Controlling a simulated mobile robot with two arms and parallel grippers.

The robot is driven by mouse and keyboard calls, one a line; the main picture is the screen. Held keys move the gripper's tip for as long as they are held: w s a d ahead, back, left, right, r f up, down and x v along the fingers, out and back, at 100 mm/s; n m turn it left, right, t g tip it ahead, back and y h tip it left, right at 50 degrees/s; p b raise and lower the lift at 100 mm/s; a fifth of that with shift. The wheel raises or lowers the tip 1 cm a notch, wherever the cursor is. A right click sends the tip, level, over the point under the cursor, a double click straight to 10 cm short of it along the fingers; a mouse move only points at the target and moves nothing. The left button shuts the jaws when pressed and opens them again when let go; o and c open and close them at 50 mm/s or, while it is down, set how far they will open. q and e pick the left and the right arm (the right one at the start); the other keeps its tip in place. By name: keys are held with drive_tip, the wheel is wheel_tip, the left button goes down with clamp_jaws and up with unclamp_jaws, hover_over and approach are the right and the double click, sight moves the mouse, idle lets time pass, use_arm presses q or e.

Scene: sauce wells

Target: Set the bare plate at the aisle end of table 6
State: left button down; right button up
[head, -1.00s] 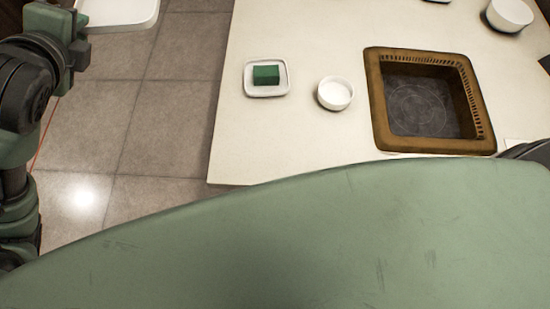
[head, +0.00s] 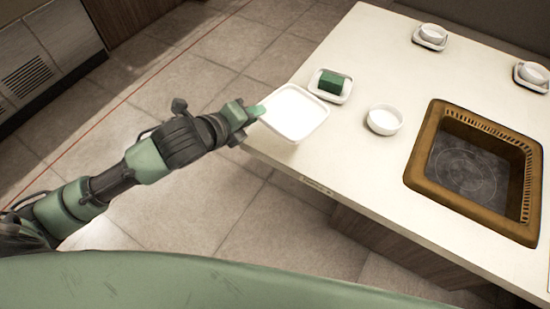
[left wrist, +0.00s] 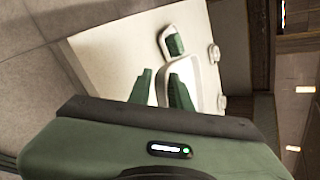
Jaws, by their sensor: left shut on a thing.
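The bare plate (head: 295,113) is white, square and empty. My left gripper (head: 257,111) is shut on its left edge and holds it out over the near-left corner of the table (head: 330,165). The plate looks roughly level; I cannot tell whether it touches the tabletop. In the left wrist view the gripper fingers (left wrist: 161,88) show with the white plate (left wrist: 188,68) at them, partly hidden by a finger. My right gripper is in neither current view.
A small white dish (head: 345,96) with a green block (head: 334,82) lies just beyond the plate. A white bowl (head: 384,119) and a brown-framed sunken well (head: 472,172) are to the right. Bowls on saucers (head: 430,37) stand along the far side. Tiled floor (head: 215,75) is clear.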

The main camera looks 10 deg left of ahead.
use_arm(q)
wheel_tip(320, 180, down, 18)
drive_tip(key=shift+s+d+b, duration=0.15)
drive_tip(key=shift+s+b, duration=0.05)
drive_tip(key=shift+b, duration=0.2)
drive_tip(key=c, duration=1.3)
unclamp_jaws()
drive_tip(key=shift+f, duration=0.1)
use_arm(e)
drive_tip(key=shift+s+d+f, duration=0.25)
drive_tip(key=shift+s+d, duration=0.05)
drive_tip(key=shift+s, duration=0.3)
drive_tip(key=shift+s+d+f, duration=0.25)
drive_tip(key=shift+s, duration=0.3)
use_arm(q)
drive_tip(key=v, duration=1.2)
use_arm(e)
drive_tip(key=shift+s+d+f, duration=0.1)
drive_tip(key=shift+s+d, duration=0.05)
drive_tip(key=shift+d, duration=0.05)
